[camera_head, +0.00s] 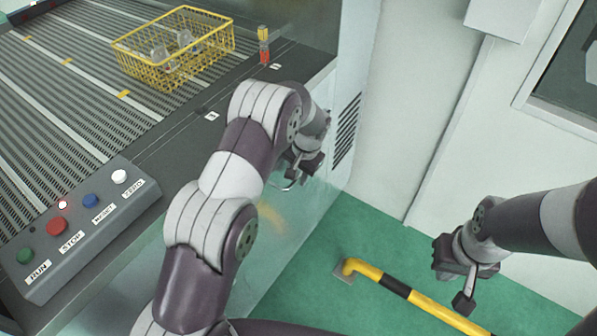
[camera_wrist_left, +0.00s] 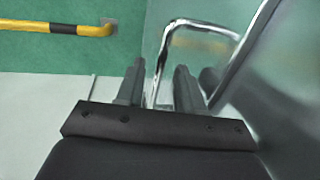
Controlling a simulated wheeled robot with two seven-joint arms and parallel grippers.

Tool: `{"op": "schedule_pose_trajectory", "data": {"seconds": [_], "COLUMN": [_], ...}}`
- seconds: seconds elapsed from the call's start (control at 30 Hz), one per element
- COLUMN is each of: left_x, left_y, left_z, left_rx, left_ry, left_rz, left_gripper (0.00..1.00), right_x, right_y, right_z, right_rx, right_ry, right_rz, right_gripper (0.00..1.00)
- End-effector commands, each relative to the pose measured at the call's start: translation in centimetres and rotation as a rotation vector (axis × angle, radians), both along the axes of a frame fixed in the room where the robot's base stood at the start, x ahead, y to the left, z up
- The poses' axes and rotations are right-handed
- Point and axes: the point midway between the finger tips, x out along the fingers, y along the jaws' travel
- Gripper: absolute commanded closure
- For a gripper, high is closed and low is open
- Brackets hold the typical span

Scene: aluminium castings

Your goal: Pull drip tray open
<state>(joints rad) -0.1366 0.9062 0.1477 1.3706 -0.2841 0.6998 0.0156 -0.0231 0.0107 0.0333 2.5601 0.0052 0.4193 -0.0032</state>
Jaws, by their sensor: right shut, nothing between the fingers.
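My left gripper (camera_head: 304,172) is low beside the machine's side. In the left wrist view its two fingers (camera_wrist_left: 160,88) are apart. A bent chrome handle (camera_wrist_left: 165,57) runs down between them, with a gap visible on each side, so they do not look closed on it. In the head view only a small bit of the handle (camera_head: 289,185) shows under the gripper. The drip tray itself is not clearly distinguishable from the shiny metal panel (camera_head: 268,245). My right gripper (camera_head: 456,272) is shut and empty, hanging over the green floor at the right.
A yellow wire basket (camera_head: 172,72) with castings stands on the slatted conveyor (camera_head: 60,85). A button box (camera_head: 75,232) sits at the machine's near edge. A yellow and black rail (camera_head: 395,286) runs low over the green floor (camera_head: 335,248). A white wall (camera_head: 400,100) stands behind.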

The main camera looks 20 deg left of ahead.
Motion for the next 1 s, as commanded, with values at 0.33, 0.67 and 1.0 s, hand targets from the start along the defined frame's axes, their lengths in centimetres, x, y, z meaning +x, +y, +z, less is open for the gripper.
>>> {"op": "schedule_pose_trajectory", "data": {"seconds": [0.33, 0.67, 1.0], "left_x": [-0.01, -0.02, -0.01], "left_y": [0.0, 0.02, 0.03], "left_z": [0.06, 0.1, 0.13], "left_rx": [0.0, 0.0, 0.0], "left_ry": [0.0, 0.001, 0.001], "left_rz": [0.0, 0.0, 0.0], "left_gripper": [1.0, 1.0, 1.0], "right_x": [0.0, 0.0, 0.01], "right_y": [0.0, 0.0, 0.0], "right_z": [0.0, 0.01, 0.02], "right_rx": [0.0, 0.0, 0.0], "right_ry": [0.0, 0.0, 0.0], "right_rz": [0.0, 0.0, 0.0], "right_gripper": [1.0, 1.0, 1.0]}}
